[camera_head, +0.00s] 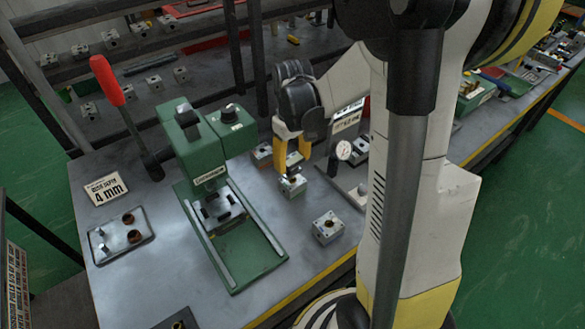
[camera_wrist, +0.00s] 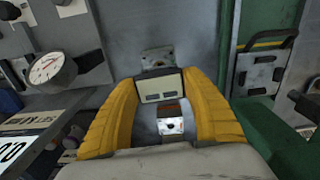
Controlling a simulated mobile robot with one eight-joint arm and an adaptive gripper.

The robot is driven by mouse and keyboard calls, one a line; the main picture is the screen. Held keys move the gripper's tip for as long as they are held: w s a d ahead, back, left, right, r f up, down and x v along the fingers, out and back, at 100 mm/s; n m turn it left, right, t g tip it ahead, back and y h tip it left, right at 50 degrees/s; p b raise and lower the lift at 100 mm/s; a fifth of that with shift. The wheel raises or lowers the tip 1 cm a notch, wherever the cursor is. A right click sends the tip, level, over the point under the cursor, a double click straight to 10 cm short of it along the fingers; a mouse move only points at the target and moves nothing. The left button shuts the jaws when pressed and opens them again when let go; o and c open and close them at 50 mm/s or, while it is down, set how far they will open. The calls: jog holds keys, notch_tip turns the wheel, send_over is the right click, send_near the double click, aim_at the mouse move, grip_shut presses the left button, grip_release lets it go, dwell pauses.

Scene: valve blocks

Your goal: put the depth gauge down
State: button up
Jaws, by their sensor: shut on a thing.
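My gripper (camera_head: 291,160) points down over the grey table, its yellow fingers closed from both sides. In the wrist view the fingers (camera_wrist: 160,95) hold the depth gauge (camera_wrist: 159,87), a small body with a pale rectangular face. Its lower end is hidden. In the head view a small metal valve block (camera_head: 293,186) sits right under the fingertips; I cannot tell whether the gauge touches it. In the wrist view a metal block with a brown top (camera_wrist: 170,122) shows between the fingers.
A green press (camera_head: 215,165) with a red lever stands left. Another valve block (camera_head: 327,228) lies nearer the front edge. A dial gauge (camera_head: 343,150) on a stand is to the right. A tray (camera_head: 121,235) and a 4 mm sign (camera_head: 106,188) lie far left.

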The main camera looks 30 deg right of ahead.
aim_at(292, 168)
jog(key=shift+f, duration=1.05)
jog(key=shift+f+b, duration=0.1)
jog(key=shift+b, duration=0.2)
jog(key=shift+f+b, duration=0.35)
jog(key=shift+f, duration=0.05)
jog(key=o, duration=1.3)
jog(key=shift+o, duration=0.2)
jog(key=shift+r, duration=0.1)
